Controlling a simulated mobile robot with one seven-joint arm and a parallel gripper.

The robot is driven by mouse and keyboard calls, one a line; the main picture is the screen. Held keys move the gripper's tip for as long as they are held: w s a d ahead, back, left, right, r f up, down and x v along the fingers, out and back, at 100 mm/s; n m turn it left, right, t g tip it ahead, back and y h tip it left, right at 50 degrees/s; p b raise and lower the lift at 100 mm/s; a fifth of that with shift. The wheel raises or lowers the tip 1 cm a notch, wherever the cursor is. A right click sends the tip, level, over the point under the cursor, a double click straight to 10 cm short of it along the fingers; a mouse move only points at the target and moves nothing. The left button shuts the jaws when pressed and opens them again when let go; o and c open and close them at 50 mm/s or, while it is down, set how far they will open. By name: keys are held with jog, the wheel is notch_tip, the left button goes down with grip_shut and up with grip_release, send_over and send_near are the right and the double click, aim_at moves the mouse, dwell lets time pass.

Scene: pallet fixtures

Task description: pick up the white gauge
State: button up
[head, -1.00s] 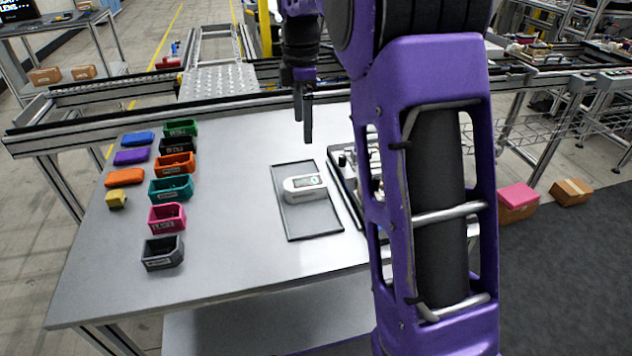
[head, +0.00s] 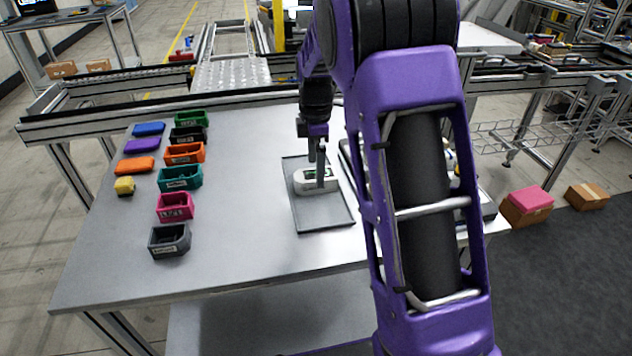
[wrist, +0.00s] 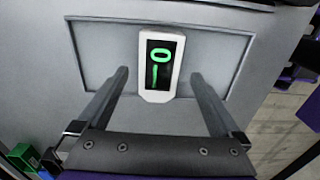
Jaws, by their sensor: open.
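The white gauge (head: 331,184) lies on a flat grey tray (head: 322,221) on the table. In the wrist view the gauge (wrist: 145,66) shows a dark display with green marks. My gripper (head: 316,178) is open just above the gauge, its fingers partly covering it in the head view. In the wrist view my gripper's fingertips (wrist: 159,73) are spread to the left and right of the gauge, with clear gaps on both sides. I cannot tell how far above the tray the tips are.
Several open coloured bins, among them a grey one (head: 169,240) and a pink one (head: 175,207), stand in a column at the left. Flat coloured blocks, such as an orange one (head: 135,165), lie beside them. A dark fixture right of the tray is mostly hidden behind my arm.

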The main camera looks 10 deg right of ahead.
notch_tip(320, 180, down, 3)
jog(key=shift+f, duration=0.2)
jog(key=shift+r, duration=0.1)
grip_shut()
